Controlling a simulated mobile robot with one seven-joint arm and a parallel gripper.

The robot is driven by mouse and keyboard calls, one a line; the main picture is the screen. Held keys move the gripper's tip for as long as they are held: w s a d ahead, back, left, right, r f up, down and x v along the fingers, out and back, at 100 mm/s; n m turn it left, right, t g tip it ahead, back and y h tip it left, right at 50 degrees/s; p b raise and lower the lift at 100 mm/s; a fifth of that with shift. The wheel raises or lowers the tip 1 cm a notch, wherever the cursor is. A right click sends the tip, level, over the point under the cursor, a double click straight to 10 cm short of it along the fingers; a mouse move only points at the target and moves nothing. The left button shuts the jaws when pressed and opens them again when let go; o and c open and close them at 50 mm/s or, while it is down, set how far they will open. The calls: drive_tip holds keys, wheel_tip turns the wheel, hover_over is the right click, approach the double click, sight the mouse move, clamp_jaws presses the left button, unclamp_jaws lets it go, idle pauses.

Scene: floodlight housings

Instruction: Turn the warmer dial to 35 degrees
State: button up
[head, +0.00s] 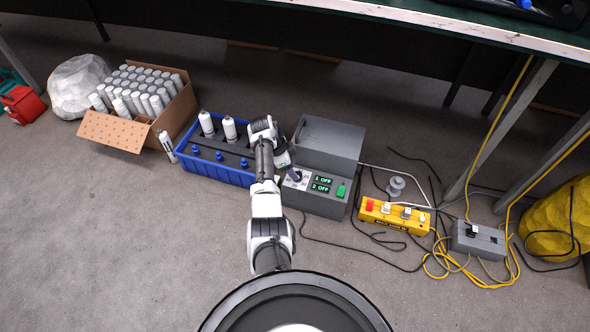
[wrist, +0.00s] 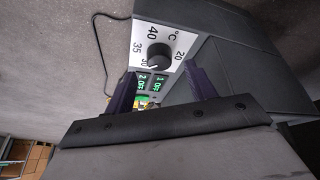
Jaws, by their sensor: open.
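The warmer is a grey box (head: 330,140) on the floor, just right of the blue crate. Its dial (wrist: 156,61) is a black knob on a white plate (wrist: 172,41) with °C marks; 20, 30, 35 and 40 are readable in the wrist view. The knob's pointer looks turned toward the 30 side, but its exact setting is hard to read. My gripper (wrist: 160,76) is open and empty, its two dark purple fingers pointing at the panel, one on either side of the knob's near side. Contact with the knob cannot be told.
Two green displays (head: 321,184) reading OFF sit beside the dial. The blue crate (head: 205,168) with white bottles is left of the warmer. A yellow switch box (head: 394,217), a grey box (head: 477,240) and loose cables lie right. The floor in front is clear.

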drive_tip(key=p+v, duration=0.2)
drive_tip(key=v, duration=0.8)
drive_tip(key=shift+w, duration=0.1)
